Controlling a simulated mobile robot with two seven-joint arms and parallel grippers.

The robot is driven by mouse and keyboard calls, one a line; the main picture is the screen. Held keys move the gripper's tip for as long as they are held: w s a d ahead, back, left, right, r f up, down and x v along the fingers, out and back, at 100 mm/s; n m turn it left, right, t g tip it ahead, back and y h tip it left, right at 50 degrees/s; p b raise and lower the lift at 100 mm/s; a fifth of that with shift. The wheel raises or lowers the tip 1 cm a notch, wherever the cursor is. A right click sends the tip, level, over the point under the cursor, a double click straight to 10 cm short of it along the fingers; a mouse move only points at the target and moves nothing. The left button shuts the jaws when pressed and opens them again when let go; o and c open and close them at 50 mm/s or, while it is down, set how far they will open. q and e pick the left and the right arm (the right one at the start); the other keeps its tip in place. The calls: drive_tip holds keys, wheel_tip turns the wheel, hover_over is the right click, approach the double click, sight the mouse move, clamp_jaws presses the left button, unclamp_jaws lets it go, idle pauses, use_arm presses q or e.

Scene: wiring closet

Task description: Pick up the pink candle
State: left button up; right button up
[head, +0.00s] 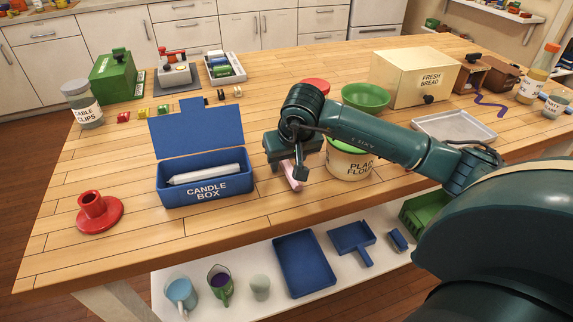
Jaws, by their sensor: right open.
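The pink candle (291,176) lies on the wooden table near its front edge, between the blue candle box and the plain flour tub. Only part of it shows, because my right gripper covers the rest. My right gripper (289,168) is directly over the candle with its fingers pointing down, and it is open. I cannot tell whether the fingers touch the candle. The candle box (205,190) stands to the left with its lid up, and a white candle (204,174) lies in it. My left gripper is not in view.
The plain flour tub (350,165) stands close to the right of my gripper, partly behind my arm. A red candle holder (99,212) is at the front left. A green bowl (365,97) and bread box (415,76) stand behind. A lower shelf (330,285) holds trays and cups.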

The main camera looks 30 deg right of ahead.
clamp_jaws()
idle(0.8)
